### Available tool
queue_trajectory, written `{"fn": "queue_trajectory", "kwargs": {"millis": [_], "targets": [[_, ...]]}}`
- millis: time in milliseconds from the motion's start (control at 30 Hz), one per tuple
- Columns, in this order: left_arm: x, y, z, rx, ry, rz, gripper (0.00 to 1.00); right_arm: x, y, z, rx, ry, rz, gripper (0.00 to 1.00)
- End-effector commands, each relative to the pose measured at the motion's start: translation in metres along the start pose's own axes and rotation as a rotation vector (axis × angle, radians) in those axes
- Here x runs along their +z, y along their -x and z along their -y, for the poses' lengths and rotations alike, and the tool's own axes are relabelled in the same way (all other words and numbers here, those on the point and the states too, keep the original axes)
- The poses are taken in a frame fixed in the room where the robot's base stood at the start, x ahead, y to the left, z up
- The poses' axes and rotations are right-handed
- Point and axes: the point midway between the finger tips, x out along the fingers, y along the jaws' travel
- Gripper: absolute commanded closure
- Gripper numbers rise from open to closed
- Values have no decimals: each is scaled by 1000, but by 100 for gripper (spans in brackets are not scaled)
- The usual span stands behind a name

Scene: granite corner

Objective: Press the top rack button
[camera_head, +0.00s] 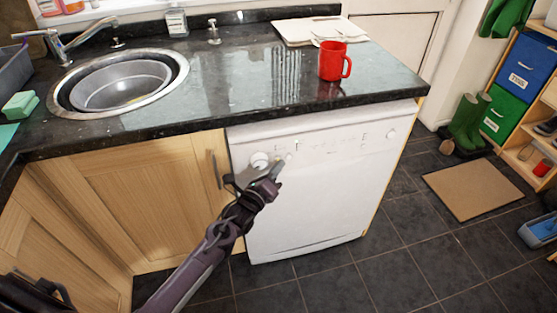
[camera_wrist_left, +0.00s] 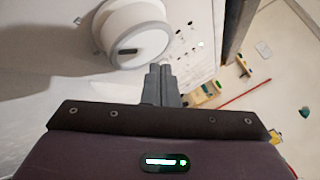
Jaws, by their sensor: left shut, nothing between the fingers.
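A white dishwasher (camera_head: 310,200) stands under the granite counter, its door shut. Its control panel (camera_head: 335,143) runs along the top, with a round white knob (camera_head: 260,160) at the left and small buttons and marks to the right. The labels are too small to read, so I cannot tell which is the top rack button. My left gripper (camera_head: 285,159) is shut and empty at the panel, just right of the knob. In the left wrist view its fingertips (camera_wrist_left: 160,68) lie beside the knob (camera_wrist_left: 132,35), near small panel buttons (camera_wrist_left: 188,52). I cannot tell whether they touch the panel.
A red mug (camera_head: 332,61) stands on the counter (camera_head: 225,90) above the dishwasher. A sink (camera_head: 120,82) is at the left, over wooden cupboards (camera_head: 170,185). Green boots (camera_head: 467,122) and a mat (camera_head: 471,188) are at the right. The tiled floor before the dishwasher is clear.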

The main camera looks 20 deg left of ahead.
Motion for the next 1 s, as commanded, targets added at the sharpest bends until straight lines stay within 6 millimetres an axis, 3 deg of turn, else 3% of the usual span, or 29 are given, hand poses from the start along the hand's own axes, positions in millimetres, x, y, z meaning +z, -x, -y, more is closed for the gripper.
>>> {"fn": "queue_trajectory", "kwargs": {"millis": [533, 1000], "targets": [[-6, 9, 7, 0, 0, -2, 100, -1, 8, 0, 0, 0, 1, 100], [-28, 41, 32, 0, 1, -2, 100, -4, 33, -1, 0, 0, 0, 100]]}}
